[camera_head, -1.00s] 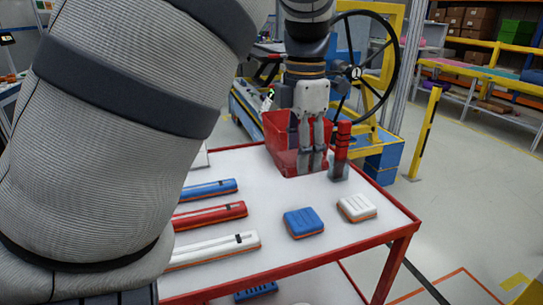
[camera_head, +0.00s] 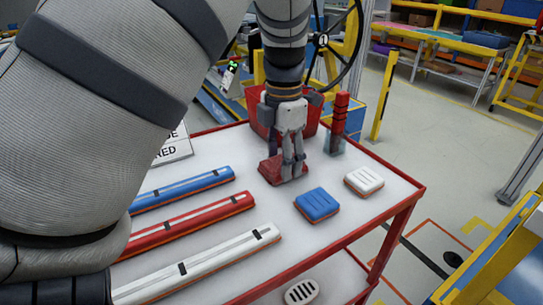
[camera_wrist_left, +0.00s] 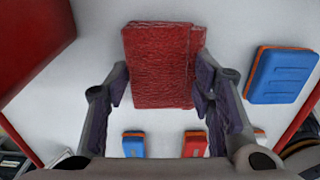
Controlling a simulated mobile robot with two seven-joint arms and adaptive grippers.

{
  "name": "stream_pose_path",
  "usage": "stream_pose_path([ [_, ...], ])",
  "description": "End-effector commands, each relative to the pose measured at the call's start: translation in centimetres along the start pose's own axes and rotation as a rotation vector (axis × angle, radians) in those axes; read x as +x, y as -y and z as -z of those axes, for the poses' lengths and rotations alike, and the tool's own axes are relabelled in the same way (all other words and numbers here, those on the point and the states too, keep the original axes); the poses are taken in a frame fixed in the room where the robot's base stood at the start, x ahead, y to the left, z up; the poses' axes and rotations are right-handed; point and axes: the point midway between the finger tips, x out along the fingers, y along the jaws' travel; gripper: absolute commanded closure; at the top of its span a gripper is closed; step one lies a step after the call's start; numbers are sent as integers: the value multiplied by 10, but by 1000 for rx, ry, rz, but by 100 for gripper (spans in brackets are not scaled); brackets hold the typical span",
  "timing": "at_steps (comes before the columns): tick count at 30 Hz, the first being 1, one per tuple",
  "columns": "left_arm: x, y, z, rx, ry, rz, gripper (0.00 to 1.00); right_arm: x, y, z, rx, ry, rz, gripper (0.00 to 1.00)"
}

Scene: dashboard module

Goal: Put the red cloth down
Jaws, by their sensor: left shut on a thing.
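The red cloth (camera_head: 272,170) is a folded, textured red block low over the white tabletop, left of the blue pad. My left gripper (camera_head: 290,178) points down from above and is shut on the cloth. In the left wrist view the cloth (camera_wrist_left: 160,62) sits between the two fingers of the left gripper (camera_wrist_left: 163,82). It looks on or just above the table; I cannot tell whether it touches. My right gripper is not in view.
The red-edged table (camera_head: 225,280) holds a red bin (camera_head: 314,118) behind the gripper and a red-topped cylinder (camera_head: 338,125). A blue pad (camera_head: 316,204) and a white pad (camera_head: 363,181) lie right. Blue, red and white bars (camera_head: 215,262) lie left.

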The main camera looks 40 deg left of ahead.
Motion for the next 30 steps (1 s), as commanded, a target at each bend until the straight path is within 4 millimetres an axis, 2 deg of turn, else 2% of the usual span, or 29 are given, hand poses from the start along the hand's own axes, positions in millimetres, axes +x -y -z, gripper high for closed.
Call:
stream_pose_path([
  [8,0,0,-1,0,4,-2,78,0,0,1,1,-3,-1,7],
  [9,1,0,-1,1,4,-2,49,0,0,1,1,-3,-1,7],
  [12,1,0,-1,1,4,-2,31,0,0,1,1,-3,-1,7],
  [22,-4,0,-1,1,5,-3,31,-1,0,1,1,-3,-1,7],
  [26,-31,-1,-2,2,8,-7,31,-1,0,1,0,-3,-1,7],
  [30,-70,-1,-2,2,8,-7,31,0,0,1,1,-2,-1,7],
])
